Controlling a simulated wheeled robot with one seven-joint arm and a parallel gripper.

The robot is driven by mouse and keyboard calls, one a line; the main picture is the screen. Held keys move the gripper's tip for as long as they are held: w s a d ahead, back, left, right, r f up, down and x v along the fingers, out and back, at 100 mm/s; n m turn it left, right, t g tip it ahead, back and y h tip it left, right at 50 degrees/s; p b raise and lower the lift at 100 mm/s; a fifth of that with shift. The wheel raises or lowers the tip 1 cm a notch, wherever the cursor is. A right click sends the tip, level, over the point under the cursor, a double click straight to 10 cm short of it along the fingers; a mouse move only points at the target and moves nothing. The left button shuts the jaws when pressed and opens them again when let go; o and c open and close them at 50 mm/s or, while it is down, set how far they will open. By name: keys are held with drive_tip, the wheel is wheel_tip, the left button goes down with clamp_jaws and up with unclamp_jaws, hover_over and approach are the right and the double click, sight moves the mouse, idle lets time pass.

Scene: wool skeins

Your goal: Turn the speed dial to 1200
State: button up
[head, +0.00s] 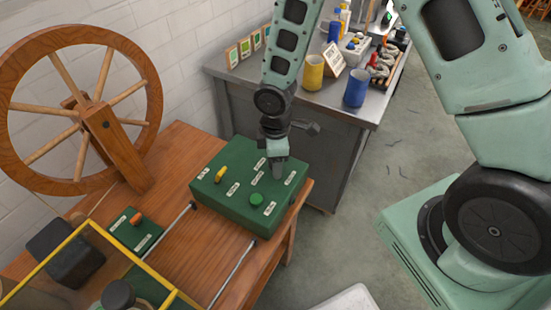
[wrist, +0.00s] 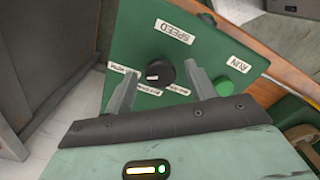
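The speed dial (wrist: 160,73) is a small round black knob on the green control box (head: 228,205), just below the SPEED label (wrist: 175,31) in the wrist view. A white mark shows on the knob's left side. Small number labels surround it, too small or too covered to read. My gripper (wrist: 162,78) is open, with one finger on each side of the dial and a visible gap to it. In the head view my gripper (head: 277,168) points down at the right part of the box and hides the dial.
The box also carries a yellow lever (head: 221,174) and a green button (head: 257,198). A small green panel with an orange knob (head: 136,219) and a wooden wheel (head: 80,115) stand left. A metal bench (head: 310,95) with yellow and blue cups is behind.

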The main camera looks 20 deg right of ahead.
wheel_tip(320, 180, up, 17)
drive_tip(key=p, duration=0.1)
drive_tip(key=shift+r+p, duration=0.2)
drive_tip(key=shift+p, duration=0.15)
idle(0.5)
